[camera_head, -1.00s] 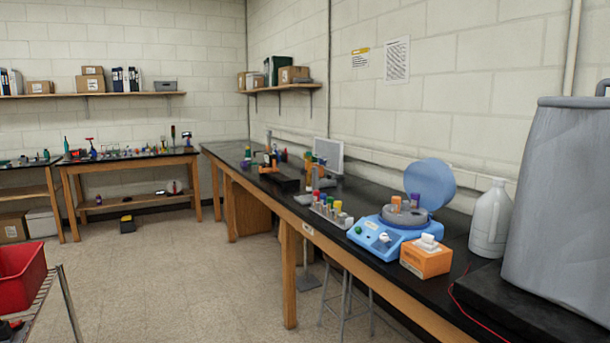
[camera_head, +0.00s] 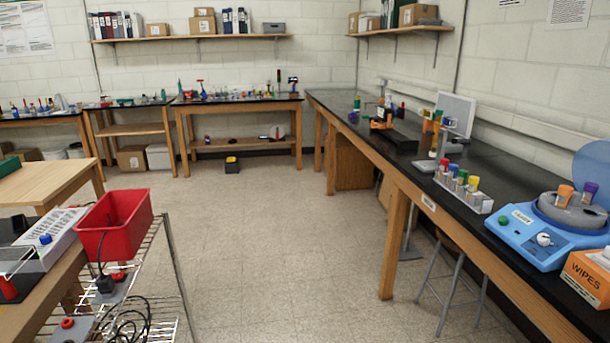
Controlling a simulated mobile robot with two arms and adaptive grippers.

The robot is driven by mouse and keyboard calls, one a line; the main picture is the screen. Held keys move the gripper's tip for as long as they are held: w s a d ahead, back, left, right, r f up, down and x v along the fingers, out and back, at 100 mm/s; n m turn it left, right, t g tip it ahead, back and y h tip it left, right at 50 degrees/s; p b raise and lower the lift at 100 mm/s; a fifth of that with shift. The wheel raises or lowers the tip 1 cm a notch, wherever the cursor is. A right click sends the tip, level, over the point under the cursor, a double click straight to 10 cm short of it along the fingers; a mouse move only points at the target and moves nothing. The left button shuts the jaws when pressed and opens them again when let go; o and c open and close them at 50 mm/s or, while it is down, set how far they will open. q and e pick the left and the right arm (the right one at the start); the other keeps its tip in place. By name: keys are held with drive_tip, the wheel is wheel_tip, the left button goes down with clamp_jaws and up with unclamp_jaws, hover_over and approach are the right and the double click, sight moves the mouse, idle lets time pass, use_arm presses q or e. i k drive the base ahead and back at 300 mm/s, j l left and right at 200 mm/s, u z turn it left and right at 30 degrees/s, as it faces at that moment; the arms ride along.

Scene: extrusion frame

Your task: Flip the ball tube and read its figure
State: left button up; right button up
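Neither of my grippers is in view. I cannot pick out the ball tube for certain at this distance. On the black-topped bench (camera_head: 460,182) at right, an upright instrument with orange and yellow parts (camera_head: 431,132) stands in front of a grey panel (camera_head: 455,114). Farther back on the same bench is a small orange device (camera_head: 381,118) beside a black box. No figure or scale is readable on any of them.
A rack of colour-capped tubes (camera_head: 463,189), a blue centrifuge (camera_head: 548,230) and a wipes box (camera_head: 588,275) stand on the near right bench. At left are a red bin (camera_head: 113,222) and a wire cart (camera_head: 165,262). The middle floor (camera_head: 265,240) is clear.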

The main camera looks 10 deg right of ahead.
sight(440, 112)
drive_tip(key=i, duration=2.15)
